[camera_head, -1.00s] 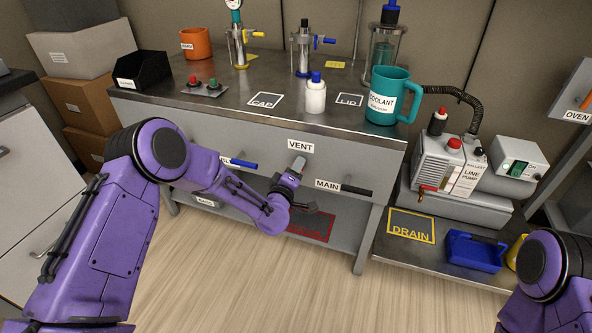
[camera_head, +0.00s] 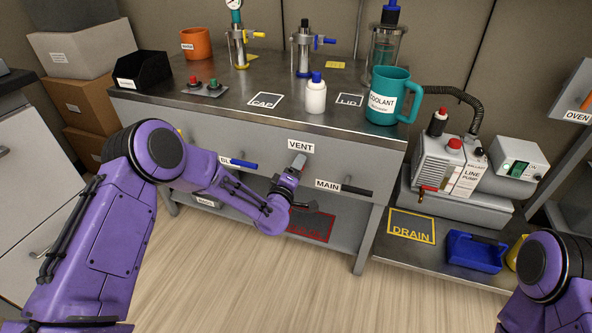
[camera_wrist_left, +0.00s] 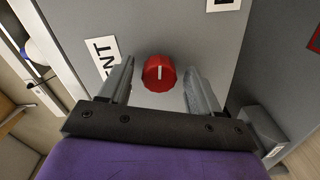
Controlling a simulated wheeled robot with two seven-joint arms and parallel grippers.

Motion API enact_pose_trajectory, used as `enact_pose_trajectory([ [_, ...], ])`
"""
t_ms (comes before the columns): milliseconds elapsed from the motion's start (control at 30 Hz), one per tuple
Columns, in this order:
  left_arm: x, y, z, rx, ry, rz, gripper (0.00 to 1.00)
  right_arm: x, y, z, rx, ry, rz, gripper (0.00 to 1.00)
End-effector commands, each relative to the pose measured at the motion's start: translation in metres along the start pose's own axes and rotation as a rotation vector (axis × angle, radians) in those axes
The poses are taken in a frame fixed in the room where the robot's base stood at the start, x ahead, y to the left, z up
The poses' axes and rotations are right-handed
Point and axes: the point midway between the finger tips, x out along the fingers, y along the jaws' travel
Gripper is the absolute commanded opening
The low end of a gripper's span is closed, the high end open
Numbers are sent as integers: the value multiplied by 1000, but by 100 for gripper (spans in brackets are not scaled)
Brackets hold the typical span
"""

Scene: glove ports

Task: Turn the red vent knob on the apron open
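The red vent knob (camera_wrist_left: 159,73) sits on the grey apron (camera_wrist_left: 190,30), with a white pointer line on its face, upright in the left wrist view. It lies between the two fingers of my left gripper (camera_wrist_left: 160,85), which is open, with a visible gap on each side. In the head view my left gripper (camera_head: 299,163) is at the apron just below the VENT label (camera_head: 301,146) and hides the knob. My right gripper is out of view; only part of my right arm shows at the lower right.
A blue handle (camera_head: 243,164) is left of the gripper and a black MAIN handle (camera_head: 356,190) to its right. Above, the bench (camera_head: 225,112) holds a white bottle (camera_head: 316,95) and a teal coolant mug (camera_head: 384,98). A lower shelf (camera_head: 345,228) runs underneath.

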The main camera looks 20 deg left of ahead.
Motion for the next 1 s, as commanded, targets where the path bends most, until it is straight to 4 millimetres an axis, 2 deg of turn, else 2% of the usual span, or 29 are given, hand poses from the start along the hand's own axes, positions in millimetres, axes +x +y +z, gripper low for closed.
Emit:
enact_pose_trajectory([
  [133, -2, 1, 0, 0, 0, 1, 63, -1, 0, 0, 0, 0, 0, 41],
  [233, -14, 2, 0, -1, -1, 1, 63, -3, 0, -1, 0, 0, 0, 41],
  [500, -77, 1, 0, 0, -3, -2, 63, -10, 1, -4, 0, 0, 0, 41],
  [600, -94, 0, 1, 2, -3, -1, 63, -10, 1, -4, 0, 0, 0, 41],
  [733, -104, 1, 0, 0, 0, 1, 63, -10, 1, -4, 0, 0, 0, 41],
  [1000, -106, 0, 0, 0, 0, 1, 63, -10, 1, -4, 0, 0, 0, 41],
])
